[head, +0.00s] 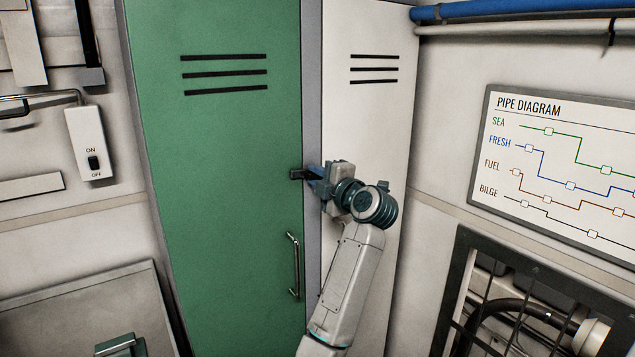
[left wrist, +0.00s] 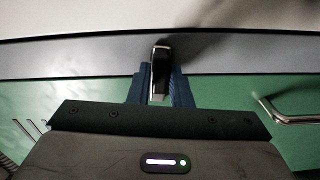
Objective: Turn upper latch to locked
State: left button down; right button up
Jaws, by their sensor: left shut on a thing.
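The upper latch (head: 297,174) is a small dark bar at the right edge of the green door (head: 220,140), beside the grey post (head: 312,60). In the head view it lies roughly level, its end reaching over the door's edge. My left gripper (head: 314,174) is shut on the latch, its blue fingers coming from the right. In the left wrist view the latch (left wrist: 160,62) stands between the two blue fingers, over the grey post. The fingers hide part of it. My right gripper is not recognisable in either view.
A metal door handle (head: 294,265) sits below the latch. A white locker panel (head: 370,120) is right of the post. A pipe diagram (head: 560,155) and a barred opening (head: 520,310) are on the right wall. An ON/OFF switch box (head: 88,140) hangs at left.

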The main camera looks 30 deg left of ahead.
pick_arm(q)
jog(key=shift+f+n+b, duration=0.15)
jog(key=shift+n+b, duration=0.15)
jog(key=shift+n, duration=0.3)
jog(key=c, duration=1.5)
grip_release()
jog(key=shift+o, duration=0.5)
jog(key=shift+d, duration=0.1)
